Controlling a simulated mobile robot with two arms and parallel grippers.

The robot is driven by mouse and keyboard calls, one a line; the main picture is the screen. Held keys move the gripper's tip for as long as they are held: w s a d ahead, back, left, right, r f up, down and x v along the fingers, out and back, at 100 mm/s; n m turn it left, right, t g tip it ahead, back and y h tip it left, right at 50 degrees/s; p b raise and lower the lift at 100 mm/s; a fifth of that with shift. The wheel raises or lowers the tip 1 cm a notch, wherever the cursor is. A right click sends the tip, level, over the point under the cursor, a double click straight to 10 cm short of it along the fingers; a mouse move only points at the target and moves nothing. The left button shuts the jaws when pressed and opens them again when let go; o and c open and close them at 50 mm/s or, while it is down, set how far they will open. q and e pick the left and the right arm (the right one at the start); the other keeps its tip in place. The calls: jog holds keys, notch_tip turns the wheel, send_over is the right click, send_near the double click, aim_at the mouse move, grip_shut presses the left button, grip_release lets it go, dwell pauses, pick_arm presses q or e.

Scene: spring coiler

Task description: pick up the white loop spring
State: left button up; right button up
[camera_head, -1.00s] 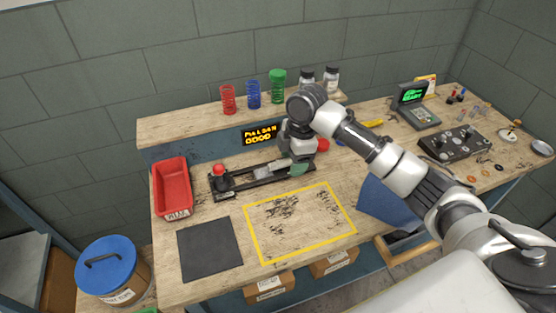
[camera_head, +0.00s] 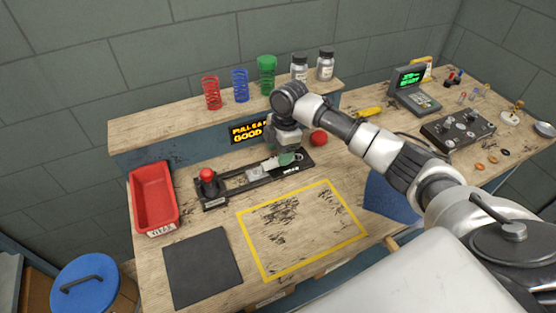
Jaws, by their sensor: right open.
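My right gripper (camera_head: 286,152) is open, pointing down over the right half of the dark coiler bench device (camera_head: 226,194). A grey-white piece and a green piece (camera_head: 288,160) lie on the device just under and beside the gripper. I cannot make out a white loop spring for certain; the gripper and wrist hide part of that area. Whether the fingers touch anything cannot be told. My left gripper is not in view.
Red (camera_head: 211,93), blue (camera_head: 240,86) and green (camera_head: 266,76) coil springs and two jars stand on the back shelf. A red bin (camera_head: 153,200) is at left. A yellow-outlined area (camera_head: 262,272) and dark mat (camera_head: 203,268) lie in front. A red ball-like knob (camera_head: 318,138) is right of the gripper.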

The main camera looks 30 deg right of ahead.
notch_tip(320, 180, down, 3)
jog(key=shift+w+f, duration=0.15)
jog(key=shift+a+f, duration=0.1)
jog(key=shift+f, duration=0.05)
jog(key=shift+c, duration=1.1)
jog(key=c, duration=0.9)
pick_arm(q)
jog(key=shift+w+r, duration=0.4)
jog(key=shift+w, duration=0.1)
pick_arm(e)
jog(key=shift+o, duration=0.2)
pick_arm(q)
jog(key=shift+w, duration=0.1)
